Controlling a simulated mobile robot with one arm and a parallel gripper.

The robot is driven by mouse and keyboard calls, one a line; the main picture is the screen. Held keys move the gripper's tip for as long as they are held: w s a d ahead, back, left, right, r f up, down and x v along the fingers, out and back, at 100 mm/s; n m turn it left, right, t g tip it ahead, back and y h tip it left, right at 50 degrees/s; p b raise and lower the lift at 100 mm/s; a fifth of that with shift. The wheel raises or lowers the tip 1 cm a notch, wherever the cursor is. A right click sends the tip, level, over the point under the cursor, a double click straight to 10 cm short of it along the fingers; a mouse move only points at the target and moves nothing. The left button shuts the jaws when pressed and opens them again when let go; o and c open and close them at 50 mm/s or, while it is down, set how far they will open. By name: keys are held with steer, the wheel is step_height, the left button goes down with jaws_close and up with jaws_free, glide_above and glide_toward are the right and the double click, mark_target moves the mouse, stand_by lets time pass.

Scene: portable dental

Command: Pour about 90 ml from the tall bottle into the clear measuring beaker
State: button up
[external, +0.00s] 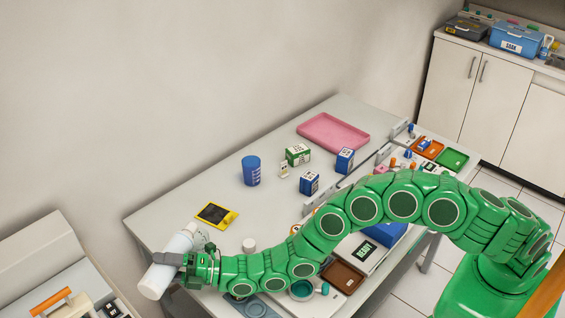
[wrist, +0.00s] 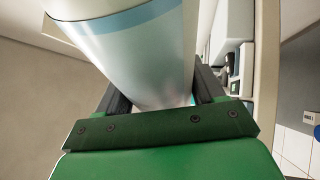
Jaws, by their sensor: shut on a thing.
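My gripper (external: 180,262) is at the front left corner of the table, shut around a tall white bottle (external: 157,280). The bottle leans steeply, with one end at the lower left and the other at the upper right. In the wrist view the bottle (wrist: 140,50), white with a pale blue band, fills the space between the two dark fingers of my gripper (wrist: 162,95). Its mouth is not clearly seen in either view. I cannot make out the clear measuring beaker for sure; my gripper and arm cover part of the table's front.
A blue cup (external: 251,171), a yellow-edged pad (external: 216,215) and a small white jar (external: 249,245) stand on the table (external: 160,217). Small boxes (external: 298,154) and a pink tray (external: 333,132) are further back. A teal-rimmed bowl (external: 302,291) is below my arm.

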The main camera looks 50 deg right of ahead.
mark_target(162, 279)
steer(key=shift+s+a+r, duration=0.15)
steer(key=shift+s+a, duration=0.2)
steer(key=shift+a, duration=0.2)
stand_by(0.4)
steer(key=shift+r+m, duration=0.4)
steer(key=shift+m, duration=0.1)
stand_by(1.5)
step_height(162, 279, down, 2)
steer(key=shift+a+n, duration=0.15)
steer(key=shift+n, duration=0.75)
steer(key=shift+f+n+g, duration=0.15)
steer(key=shift+n+g, duration=0.35)
steer(key=shift+s+a+f+n+g, duration=0.15)
steer(key=shift+f+n+g, duration=0.1)
steer(key=shift+n, duration=0.35)
steer(key=shift+s+a+f+n+g, duration=0.15)
steer(key=shift+f+n, duration=0.1)
steer(key=shift+n, duration=0.35)
steer(key=shift+w+f+n+g, duration=0.15)
steer(key=shift+n+g, duration=0.15)
steer(key=shift+n, duration=0.1)
steer(key=shift+d, duration=0.1)
